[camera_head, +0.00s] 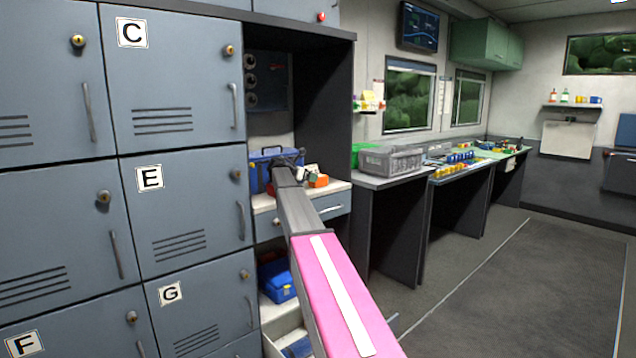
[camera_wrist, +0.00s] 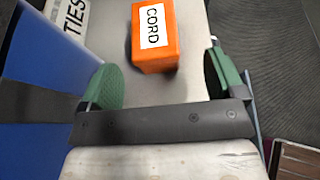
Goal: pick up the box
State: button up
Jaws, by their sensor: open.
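A small orange box (camera_wrist: 153,42) with a white label reading "CORD" stands on a pale shelf top in the wrist view. In the head view the orange box (camera_head: 318,181) is at the right end of that shelf, just beyond my arm. My gripper (camera_wrist: 162,82) is open and empty, with its two green finger pads apart. The box lies ahead of the pads, between their lines, and is not gripped. In the head view my gripper (camera_head: 303,172) is small and partly hidden by my arm.
A white box labelled "TIES" (camera_wrist: 70,15) stands left of the orange box. Lockers (camera_head: 185,100) line the left. A grey crate (camera_head: 392,160) sits on the counter to the right.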

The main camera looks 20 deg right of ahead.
jog(key=x, duration=0.5)
jog(key=shift+w, duration=0.35)
jog(key=c, duration=1.1)
